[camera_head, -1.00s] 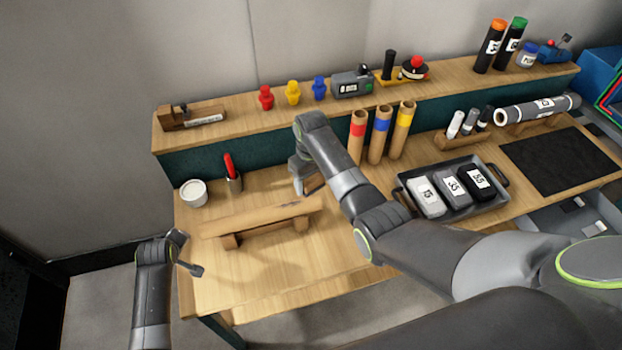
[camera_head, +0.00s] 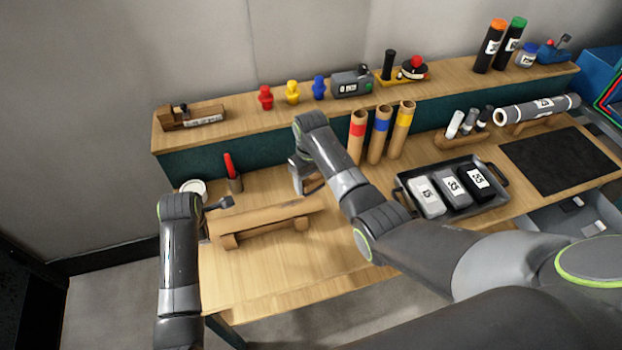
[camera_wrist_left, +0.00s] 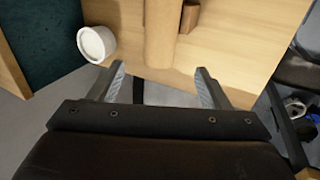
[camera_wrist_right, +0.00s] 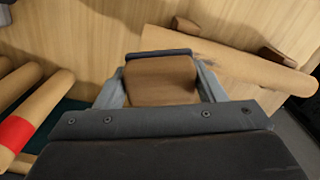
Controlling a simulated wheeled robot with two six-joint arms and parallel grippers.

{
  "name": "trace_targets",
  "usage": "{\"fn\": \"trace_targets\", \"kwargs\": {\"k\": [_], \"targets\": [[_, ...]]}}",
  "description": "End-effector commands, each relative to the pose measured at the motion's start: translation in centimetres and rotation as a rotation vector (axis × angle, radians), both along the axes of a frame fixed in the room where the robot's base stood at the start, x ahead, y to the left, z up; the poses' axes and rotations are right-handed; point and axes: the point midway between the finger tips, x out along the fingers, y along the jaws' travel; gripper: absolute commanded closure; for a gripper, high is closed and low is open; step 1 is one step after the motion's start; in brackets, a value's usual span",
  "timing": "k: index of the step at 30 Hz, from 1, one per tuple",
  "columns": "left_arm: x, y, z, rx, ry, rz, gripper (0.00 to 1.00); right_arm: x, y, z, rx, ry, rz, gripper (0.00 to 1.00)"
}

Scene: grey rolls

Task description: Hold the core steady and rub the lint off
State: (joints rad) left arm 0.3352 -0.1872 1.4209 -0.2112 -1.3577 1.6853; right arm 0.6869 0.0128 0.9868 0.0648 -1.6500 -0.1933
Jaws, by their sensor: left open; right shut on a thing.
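The core, a brown cardboard tube (camera_head: 268,216), lies across a low wooden cradle (camera_head: 302,224) on the bench. My left gripper (camera_head: 224,202) is at the core's left end. In the left wrist view its fingers (camera_wrist_left: 160,72) are open and spread either side of the tube's line (camera_wrist_left: 158,35), with no contact visible.
Upright banded tubes (camera_head: 380,135) stand right of my right gripper. A tray of numbered blocks (camera_head: 428,212) is further right. The bench front is clear.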

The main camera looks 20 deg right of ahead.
Motion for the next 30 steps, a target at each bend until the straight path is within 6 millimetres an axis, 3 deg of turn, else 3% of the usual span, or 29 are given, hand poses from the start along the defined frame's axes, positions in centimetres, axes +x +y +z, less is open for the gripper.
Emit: {"fn": "trace_targets", "kwargs": {"k": [16, 30], "targets": [[2.8, 0.0, -6.7, 0.001, 0.002, -0.003, 0.29, 0.0, 0.0, 0.0, 0.000, 0.000, 0.000, 0.55], [3.5, 0.0, -8.3, 0.000, -0.001, -0.001, 0.29, 0.0, 0.0, 0.0, 0.000, 0.000, 0.000, 0.55]]}}
